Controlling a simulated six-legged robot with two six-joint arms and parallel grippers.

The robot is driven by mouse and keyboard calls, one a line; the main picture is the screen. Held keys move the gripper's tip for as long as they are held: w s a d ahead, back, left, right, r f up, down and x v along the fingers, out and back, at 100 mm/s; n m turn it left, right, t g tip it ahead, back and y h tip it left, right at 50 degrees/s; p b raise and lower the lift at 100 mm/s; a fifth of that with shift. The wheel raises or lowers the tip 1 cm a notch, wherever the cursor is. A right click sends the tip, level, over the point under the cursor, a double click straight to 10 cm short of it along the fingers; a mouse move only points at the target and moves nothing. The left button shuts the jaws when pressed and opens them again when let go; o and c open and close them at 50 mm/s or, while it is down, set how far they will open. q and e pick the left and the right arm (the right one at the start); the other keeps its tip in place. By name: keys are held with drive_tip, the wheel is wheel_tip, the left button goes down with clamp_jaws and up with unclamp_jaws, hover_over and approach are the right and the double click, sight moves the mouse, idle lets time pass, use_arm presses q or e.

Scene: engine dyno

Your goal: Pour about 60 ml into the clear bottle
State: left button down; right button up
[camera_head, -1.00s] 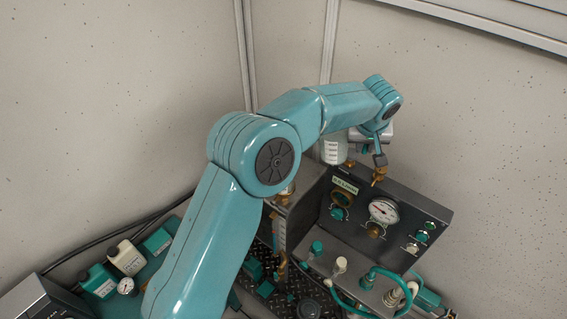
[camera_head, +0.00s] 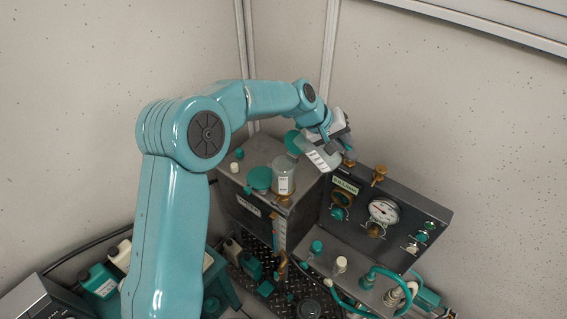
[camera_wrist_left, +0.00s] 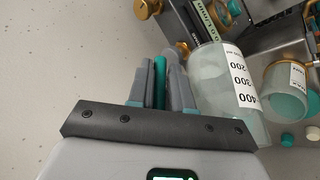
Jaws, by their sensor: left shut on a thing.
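My left gripper (camera_head: 330,135) is shut on a translucent measuring jug (camera_head: 318,156) with a white scale strip. In the wrist view, the fingers (camera_wrist_left: 160,82) close on a teal piece beside the jug (camera_wrist_left: 225,85), whose marks run to 400. In the head view the jug is tilted, up and to the right of the clear bottle (camera_head: 284,178). That bottle stands upright on the grey metal box, with a pale label. In the wrist view the bottle (camera_wrist_left: 287,95) is beside the jug, with teal inside. I see no stream between them. My right gripper is not in view.
The grey metal box (camera_head: 240,203) also carries a round teal part (camera_head: 259,178) and a small white cap (camera_head: 234,167). A dark gauge panel (camera_head: 408,213) with brass fittings stands close to the right. Bare wall lies behind the jug.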

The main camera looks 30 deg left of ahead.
use_arm(q)
drive_tip(key=shift+a+r+n+t+h, duration=0.1)
drive_tip(key=shift+a+n+t+h, duration=0.2)
drive_tip(key=shift+a+h, duration=0.5)
drive_tip(key=shift+f+h+b, duration=0.25)
drive_tip(key=shift+h+b, duration=0.05)
drive_tip(key=shift+b, duration=0.55)
drive_tip(key=shift+r, duration=0.4)
drive_tip(key=shift+s+a+r, duration=0.1)
drive_tip(key=shift+a+t+h, duration=0.1)
drive_tip(key=shift+t+h, duration=0.2)
drive_tip(key=shift+a+b, duration=0.25)
drive_tip(key=shift+b, duration=0.3)
drive_tip(key=shift+h, duration=0.3)
drive_tip(key=shift+a, duration=0.1)
